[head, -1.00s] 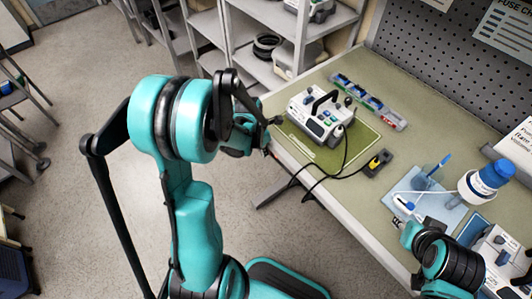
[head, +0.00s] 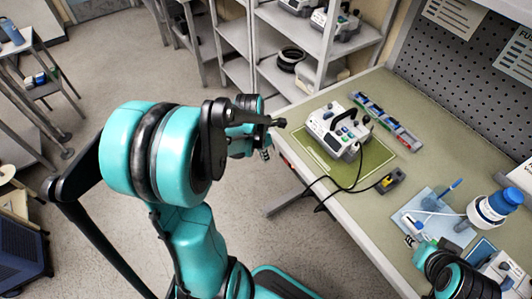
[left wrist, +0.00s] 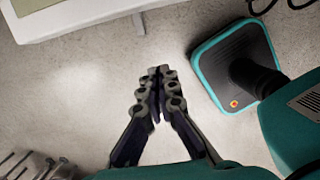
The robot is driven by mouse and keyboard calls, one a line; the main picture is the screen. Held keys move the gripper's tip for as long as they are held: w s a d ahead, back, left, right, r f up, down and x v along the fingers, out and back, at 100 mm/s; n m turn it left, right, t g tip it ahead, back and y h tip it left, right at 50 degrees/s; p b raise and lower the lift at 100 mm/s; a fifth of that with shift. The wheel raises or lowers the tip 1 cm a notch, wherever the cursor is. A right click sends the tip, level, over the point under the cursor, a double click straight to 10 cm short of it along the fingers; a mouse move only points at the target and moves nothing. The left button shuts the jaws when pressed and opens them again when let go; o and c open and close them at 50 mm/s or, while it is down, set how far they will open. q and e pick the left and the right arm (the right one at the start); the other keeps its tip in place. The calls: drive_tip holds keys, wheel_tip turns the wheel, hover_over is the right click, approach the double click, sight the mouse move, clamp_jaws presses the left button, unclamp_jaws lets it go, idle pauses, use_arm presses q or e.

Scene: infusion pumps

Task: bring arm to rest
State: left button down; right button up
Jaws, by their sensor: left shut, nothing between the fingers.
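My left arm fills the left and middle of the head view, bent, beside the table. My left gripper (head: 266,154) is partly hidden behind its wrist, just left of the table's near edge. In the left wrist view my left gripper (left wrist: 158,72) points over bare floor, its fingers together with nothing between them. My right arm shows at the lower right of the head view, over the table's front edge. Small finger-like tips of my right gripper (head: 410,240) show near the blue tray; their opening is too small to judge.
An infusion pump (head: 337,128) stands on a green mat (head: 376,158) on the table (head: 412,173), its cable hanging over the edge. A blue tray (head: 440,213) and a blue-capped bottle (head: 493,206) stand at right. Shelves (head: 300,45) stand behind.

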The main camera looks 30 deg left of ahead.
use_arm(q)
drive_tip(key=s+d+r+m+t, duration=0.2)
drive_tip(key=d+r+m, duration=0.3)
drive_tip(key=m, duration=1)
drive_tip(key=s+d+r+m+t+y, duration=0.1)
drive_tip(key=s+d+r+m+t, duration=0.2)
drive_tip(key=m, duration=1.3)
drive_tip(key=s+d+r, duration=0.2)
drive_tip(key=d+r, duration=0.1)
drive_tip(key=d, duration=0.2)
drive_tip(key=shift+d+r, duration=0.15)
drive_tip(key=shift+d, duration=0.15)
